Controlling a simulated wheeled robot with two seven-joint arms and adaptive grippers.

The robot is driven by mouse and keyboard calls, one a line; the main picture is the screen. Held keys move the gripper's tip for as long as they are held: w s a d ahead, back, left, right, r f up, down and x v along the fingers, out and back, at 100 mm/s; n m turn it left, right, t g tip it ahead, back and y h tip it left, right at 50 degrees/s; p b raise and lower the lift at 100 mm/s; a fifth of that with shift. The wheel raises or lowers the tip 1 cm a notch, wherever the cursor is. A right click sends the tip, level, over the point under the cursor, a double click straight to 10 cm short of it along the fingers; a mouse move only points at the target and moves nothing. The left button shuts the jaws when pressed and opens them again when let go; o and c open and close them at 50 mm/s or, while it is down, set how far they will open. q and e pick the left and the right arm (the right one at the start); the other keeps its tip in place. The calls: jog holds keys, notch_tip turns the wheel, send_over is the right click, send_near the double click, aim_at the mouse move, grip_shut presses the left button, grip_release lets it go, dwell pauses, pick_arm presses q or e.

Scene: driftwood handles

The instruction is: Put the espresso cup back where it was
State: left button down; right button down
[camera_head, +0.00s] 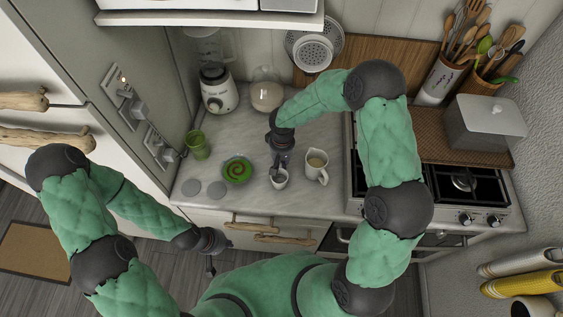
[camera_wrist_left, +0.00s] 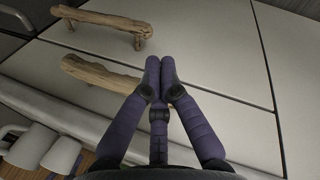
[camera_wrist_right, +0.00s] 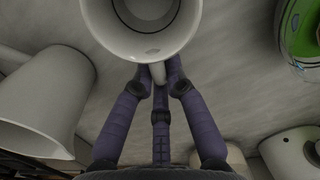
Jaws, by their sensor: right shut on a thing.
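The espresso cup (camera_head: 279,180) is small and white, near the front of the grey counter. My right gripper (camera_head: 281,164) reaches down to it from behind. In the right wrist view the cup (camera_wrist_right: 143,40) is upright with its open mouth toward the camera, and the fingertips (camera_wrist_right: 158,74) are shut on its handle. I cannot tell whether its base touches the counter. My left gripper (camera_head: 211,264) hangs in front of the drawers. In the left wrist view its fingertips (camera_wrist_left: 160,72) are together with nothing between them.
A white jug (camera_head: 316,166) stands right beside the cup. A green spiral dish (camera_head: 237,170), a green glass (camera_head: 197,144) and two grey discs (camera_head: 217,189) are to the left. A blender (camera_head: 218,92) and glass carafe (camera_head: 267,94) stand behind. The stove (camera_head: 463,183) is at right.

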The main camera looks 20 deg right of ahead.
jog(key=c, duration=1.7)
grip_release()
jog(key=shift+f, duration=0.15)
jog(key=o, duration=0.4)
jog(key=shift+o, duration=0.2)
notch_tip(320, 180, up, 12)
jog(key=shift+r+p, duration=0.2)
jog(key=shift+p, duration=0.15)
jog(key=shift+w+d, duration=0.1)
